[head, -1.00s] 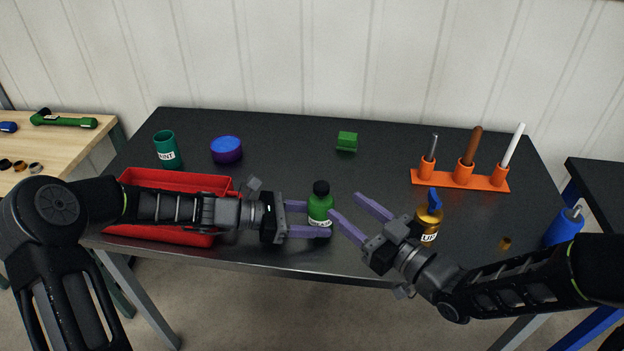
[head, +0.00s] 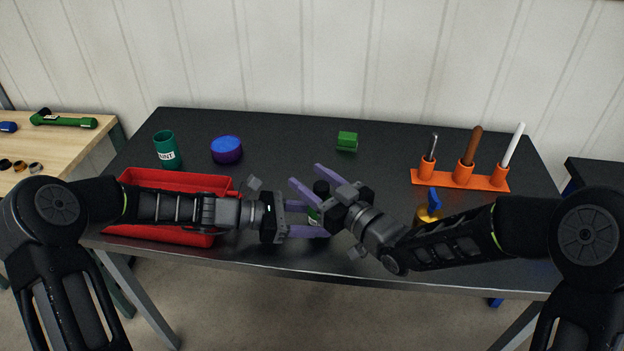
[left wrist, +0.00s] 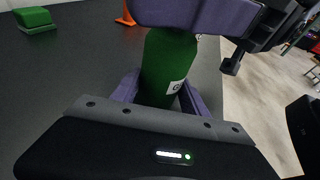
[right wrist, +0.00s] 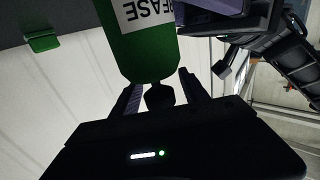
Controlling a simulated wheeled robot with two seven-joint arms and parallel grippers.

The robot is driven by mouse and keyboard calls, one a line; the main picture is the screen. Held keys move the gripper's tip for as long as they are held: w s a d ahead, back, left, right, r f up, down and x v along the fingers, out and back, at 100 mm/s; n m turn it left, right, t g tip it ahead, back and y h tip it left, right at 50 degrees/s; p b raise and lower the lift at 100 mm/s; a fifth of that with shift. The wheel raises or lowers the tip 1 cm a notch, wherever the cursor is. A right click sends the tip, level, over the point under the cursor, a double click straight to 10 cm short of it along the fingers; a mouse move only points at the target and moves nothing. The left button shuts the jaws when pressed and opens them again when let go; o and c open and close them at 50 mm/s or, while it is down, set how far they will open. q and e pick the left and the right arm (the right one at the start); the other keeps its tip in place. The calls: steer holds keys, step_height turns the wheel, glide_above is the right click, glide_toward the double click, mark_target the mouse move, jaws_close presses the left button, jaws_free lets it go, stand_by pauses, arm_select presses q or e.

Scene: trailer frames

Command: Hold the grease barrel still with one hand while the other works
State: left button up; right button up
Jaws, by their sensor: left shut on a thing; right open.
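The grease barrel is a green bottle (head: 314,217) with a white label and a black cap (head: 321,187). It stands upright near the table's front edge, mostly hidden by my grippers in the head view. My left gripper (head: 312,219) is shut on its body from the left; the left wrist view shows the green body (left wrist: 168,62) between the fingers. My right gripper (head: 306,174) is open, with its fingers on either side of the cap. In the right wrist view the cap (right wrist: 159,97) sits between those fingers with gaps, and the label (right wrist: 148,12) shows part of "GREASE".
A red bin (head: 125,184) lies under my left forearm. An orange rack (head: 450,180) with upright tools is at the right, and a yellow bottle (head: 424,215) with a blue top is partly behind my right arm. A teal cup (head: 166,148), purple-blue container (head: 227,151) and green block (head: 347,141) stand further back.

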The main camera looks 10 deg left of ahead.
steer(key=shift+c, duration=0.4)
jaws_close()
stand_by(0.9)
